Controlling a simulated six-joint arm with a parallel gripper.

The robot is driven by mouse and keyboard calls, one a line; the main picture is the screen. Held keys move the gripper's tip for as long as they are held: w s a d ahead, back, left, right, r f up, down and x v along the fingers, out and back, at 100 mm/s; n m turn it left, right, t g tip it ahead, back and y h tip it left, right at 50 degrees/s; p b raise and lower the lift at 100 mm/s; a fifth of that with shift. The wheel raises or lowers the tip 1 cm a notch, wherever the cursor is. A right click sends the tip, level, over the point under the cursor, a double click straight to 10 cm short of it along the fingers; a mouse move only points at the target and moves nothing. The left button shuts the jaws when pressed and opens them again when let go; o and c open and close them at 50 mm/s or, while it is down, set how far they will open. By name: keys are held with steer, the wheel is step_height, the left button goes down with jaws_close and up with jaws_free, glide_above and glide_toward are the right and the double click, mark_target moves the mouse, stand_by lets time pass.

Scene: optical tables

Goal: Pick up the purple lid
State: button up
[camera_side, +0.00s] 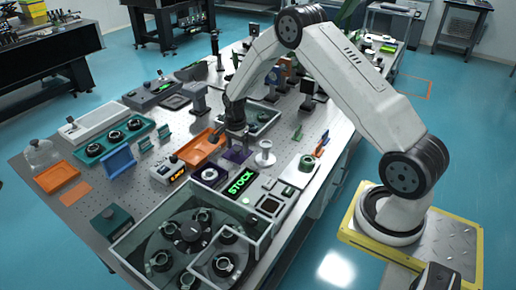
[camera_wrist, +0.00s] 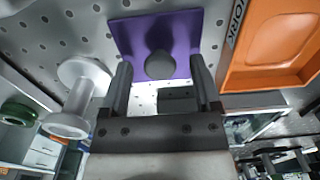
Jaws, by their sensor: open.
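The purple lid (camera_wrist: 158,32) is a flat square plate with a round grey knob (camera_wrist: 160,64) at its middle. In the wrist view it lies just beyond my gripper (camera_wrist: 163,75). My gripper is open, with one finger on each side of the knob and nothing visibly clamped. In the side view my gripper (camera_side: 236,139) points down over the lid (camera_side: 238,155), which shows as a small purple patch partly hidden beneath it. I cannot tell whether the fingers touch the lid.
An orange tray (camera_wrist: 272,42) lies close on the right in the wrist view. A white spool-shaped post (camera_wrist: 74,100) stands close on the left. In the side view a green STOCK display (camera_side: 240,183) and a clear-walled box with a carousel (camera_side: 190,232) are in front.

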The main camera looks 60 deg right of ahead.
steer(key=shift+f, duration=0.45)
jaws_close()
